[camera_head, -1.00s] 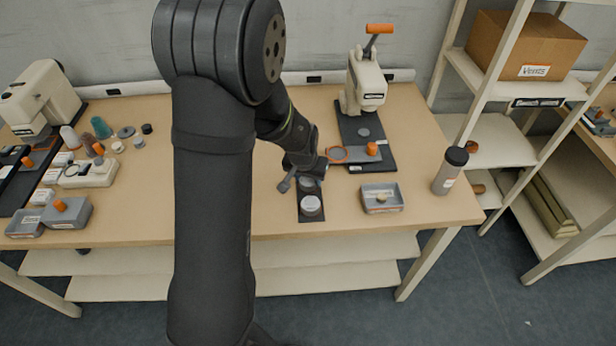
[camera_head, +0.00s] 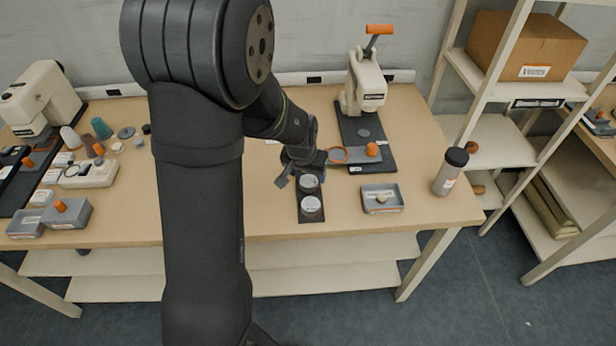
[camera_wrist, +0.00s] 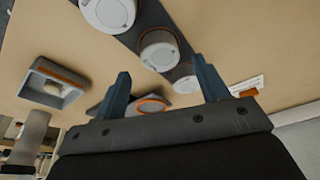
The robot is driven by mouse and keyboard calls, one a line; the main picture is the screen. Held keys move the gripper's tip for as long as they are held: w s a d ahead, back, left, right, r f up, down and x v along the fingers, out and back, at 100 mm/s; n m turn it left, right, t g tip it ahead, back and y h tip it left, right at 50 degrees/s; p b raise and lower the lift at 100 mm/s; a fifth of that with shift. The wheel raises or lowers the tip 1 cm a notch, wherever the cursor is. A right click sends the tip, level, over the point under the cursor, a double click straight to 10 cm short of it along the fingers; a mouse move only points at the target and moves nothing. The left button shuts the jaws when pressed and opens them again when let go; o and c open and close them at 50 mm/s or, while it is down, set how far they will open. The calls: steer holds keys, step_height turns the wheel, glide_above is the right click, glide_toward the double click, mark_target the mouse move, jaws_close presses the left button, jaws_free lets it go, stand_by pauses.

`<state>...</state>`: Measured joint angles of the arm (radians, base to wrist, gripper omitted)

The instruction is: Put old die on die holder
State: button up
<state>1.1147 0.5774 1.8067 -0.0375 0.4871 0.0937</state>
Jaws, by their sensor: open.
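The die holder appears to be the narrow dark strip (camera_head: 311,217) near the table's front edge, right of my arm. My gripper (camera_head: 300,172) is open and empty, close above the strip's back end. In the wrist view its fingers (camera_wrist: 161,66) stand wide apart, with the back die seen between and beyond their tips.
A hand press (camera_head: 365,85) stands behind on a dark base, with an orange-knobbed grey part and an orange ring (camera_head: 338,155) close to my gripper. A grey tray (camera_head: 382,199) and bottle (camera_head: 450,172) stand right. Several small items crowd the table's left; its front middle is clear.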

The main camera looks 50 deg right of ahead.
mark_target(309, 181)
steer(key=w+v, duration=0.1)
steer(key=v, duration=0.7)
steer(key=shift+s+r, duration=0.3)
steer(key=shift+s, duration=0.25)
steer(key=x, duration=1.2)
steer(key=shift+f, duration=0.25)
steer(key=shift+r, duration=0.2)
